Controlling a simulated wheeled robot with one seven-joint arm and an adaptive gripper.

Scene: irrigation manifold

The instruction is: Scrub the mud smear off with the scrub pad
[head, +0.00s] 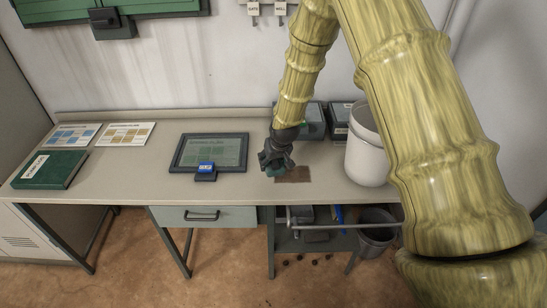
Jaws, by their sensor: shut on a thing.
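My gripper (275,160) is low over the bench, right of the tablet, with its fingers pointing down. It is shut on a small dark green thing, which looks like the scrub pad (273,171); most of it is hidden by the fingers. The brown mud smear (294,174) lies on the bench top just right of the gripper. The pad is at the smear's left edge; I cannot tell whether it touches the surface.
A white bucket (366,155) stands right of the smear, close to my arm. Grey boxes (312,120) stand behind. A framed tablet (211,152) with a blue-screened device (206,169), a green binder (50,169) and printed cards (126,134) lie left. The bench front between binder and tablet is clear.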

